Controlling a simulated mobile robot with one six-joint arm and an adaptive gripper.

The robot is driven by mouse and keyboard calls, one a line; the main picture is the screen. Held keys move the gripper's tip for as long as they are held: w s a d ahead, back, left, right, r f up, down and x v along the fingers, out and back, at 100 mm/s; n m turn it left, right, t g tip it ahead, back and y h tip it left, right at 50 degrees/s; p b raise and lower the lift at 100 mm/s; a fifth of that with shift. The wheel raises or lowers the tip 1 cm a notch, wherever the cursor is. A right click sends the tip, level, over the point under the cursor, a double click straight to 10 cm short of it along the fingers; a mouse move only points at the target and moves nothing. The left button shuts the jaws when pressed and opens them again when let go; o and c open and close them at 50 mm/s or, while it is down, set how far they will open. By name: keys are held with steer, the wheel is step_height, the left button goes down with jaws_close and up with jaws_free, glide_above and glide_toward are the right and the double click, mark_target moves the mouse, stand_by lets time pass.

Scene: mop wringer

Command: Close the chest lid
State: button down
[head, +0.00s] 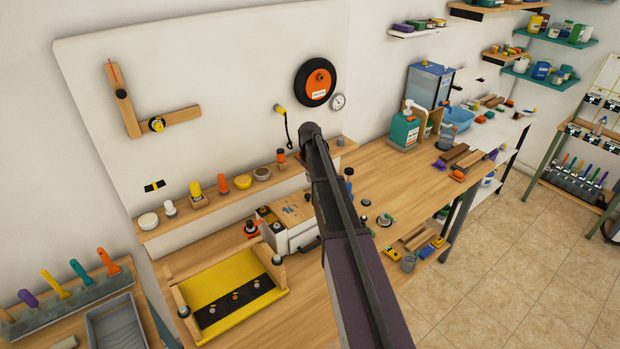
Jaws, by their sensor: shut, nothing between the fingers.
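A small pale box with a dark handle on its front (302,238), which looks like the chest, stands on the wooden bench left of my arm. A flat wooden panel with small dark marks (291,209) shows at its top. I cannot tell from this angle whether that panel is the lid or how far the lid is open. My arm rises from the bottom of the head view and hides the right side of the box. My gripper cannot be made out; the arm's dark upper end is in front of the wall board.
A yellow tray with wooden ends (222,282) stands at the front left of the box. A shelf with jars and knobs (185,212) runs behind it. Loose small parts lie right of my arm. The bench (380,175) has clear room further back.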

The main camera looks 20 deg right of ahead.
step_height(320, 180, up, 8)
steer(key=p, duration=0.7)
steer(key=shift+d+f, duration=0.15)
steer(key=shift+d, duration=0.1)
stand_by(0.3)
steer(key=s+a+m, duration=0.1)
steer(key=s+a, duration=0.5)
steer(key=s, duration=0.3)
steer(key=s+a+m+b, duration=0.1)
steer(key=s+a, duration=0.5)
steer(key=s, duration=0.3)
steer(key=s+a+m, duration=0.1)
steer(key=s+a, duration=0.6)
steer(key=s, duration=0.2)
step_height(320, 180, down, 18)
steer(key=s+b, duration=0.2)
steer(key=b, duration=1.5)
steer(key=shift+s+d+f, duration=0.2)
steer(key=shift+s+d, duration=0.1)
steer(key=shift+s, duration=0.1)
